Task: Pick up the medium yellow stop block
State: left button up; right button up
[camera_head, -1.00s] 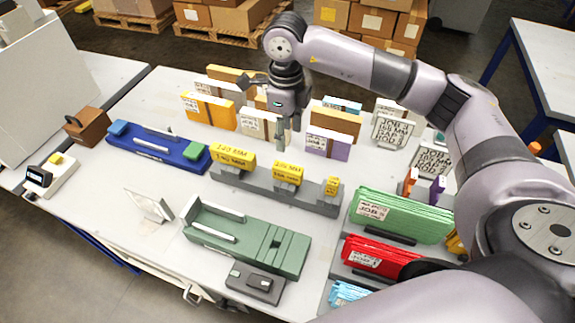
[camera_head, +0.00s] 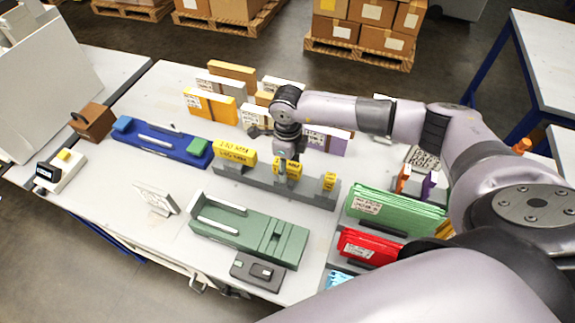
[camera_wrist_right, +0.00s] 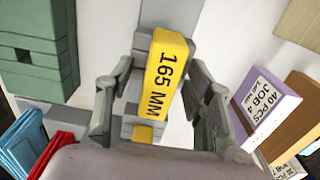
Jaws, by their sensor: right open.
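The medium yellow stop block (camera_head: 293,169), marked 165 MM, stands on a grey rack (camera_head: 228,178) between a longer yellow block (camera_head: 235,152) on the left and a small yellow block (camera_head: 329,181) on the right. My right gripper (camera_head: 287,158) is directly over the medium block and partly hides it. In the right wrist view the medium block (camera_wrist_right: 168,75) lies between the two spread fingers of my gripper (camera_wrist_right: 163,88), with a gap seen on both sides. The small block (camera_wrist_right: 143,133) shows below it. My left gripper is not in view.
A green plotter bed (camera_head: 220,225) is in front of the rack and a blue fixture (camera_head: 160,142) to its left. Boxed paper packs stand behind, including a purple-faced one (camera_wrist_right: 268,100). Green folders (camera_head: 395,212) and red folders (camera_head: 367,248) stand at the right.

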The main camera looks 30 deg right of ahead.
jog(key=shift+c, duration=0.5)
grip_shut()
